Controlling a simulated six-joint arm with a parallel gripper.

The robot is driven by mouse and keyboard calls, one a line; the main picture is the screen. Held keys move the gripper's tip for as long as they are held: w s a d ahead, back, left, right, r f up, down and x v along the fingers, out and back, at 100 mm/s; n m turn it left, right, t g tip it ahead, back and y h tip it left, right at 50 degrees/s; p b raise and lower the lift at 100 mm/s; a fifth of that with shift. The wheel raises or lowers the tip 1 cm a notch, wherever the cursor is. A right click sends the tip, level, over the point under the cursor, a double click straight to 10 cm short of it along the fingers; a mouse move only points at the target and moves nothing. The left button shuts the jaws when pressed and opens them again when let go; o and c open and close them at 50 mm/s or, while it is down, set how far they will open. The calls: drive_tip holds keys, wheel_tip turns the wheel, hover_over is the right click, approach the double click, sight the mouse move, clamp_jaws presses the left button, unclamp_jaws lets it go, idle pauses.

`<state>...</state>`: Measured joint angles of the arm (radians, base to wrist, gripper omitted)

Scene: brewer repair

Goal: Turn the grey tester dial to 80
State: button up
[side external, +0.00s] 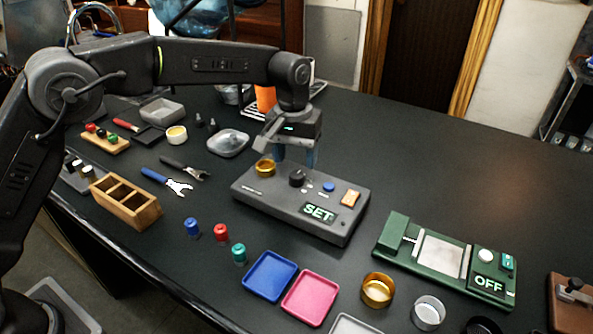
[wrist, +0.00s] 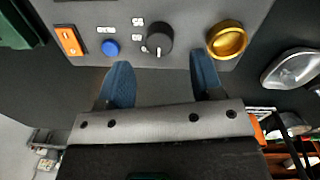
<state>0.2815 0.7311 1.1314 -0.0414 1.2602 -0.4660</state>
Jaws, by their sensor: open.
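The grey tester (side external: 285,203) stands on the dark table in the side external view, with a lit display (side external: 319,213) reading SET. Its dark round dial (side external: 297,179) is on the top face; it shows closer in the wrist view (wrist: 159,36). A white pointer mark on the dial faces my gripper. Small white labels (wrist: 137,29) lie beside the dial, too small to read surely. My gripper (side external: 296,160) hangs behind and above the dial. In the wrist view my gripper (wrist: 160,62) is open and empty, its blue fingers either side of the dial's line, apart from it.
The tester also bears a brass cup (wrist: 228,40), a blue button (wrist: 110,48) and an orange switch (wrist: 69,41). A green device (side external: 440,262) reading OFF stands to the right. Coloured trays (side external: 271,276), a wooden box (side external: 126,201) and a clear-lidded dish (side external: 228,143) lie around.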

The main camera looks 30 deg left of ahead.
sight(297, 173)
drive_tip(key=shift+d+f, duration=0.1)
drive_tip(key=shift+f, duration=2.1)
drive_tip(key=c, duration=0.9)
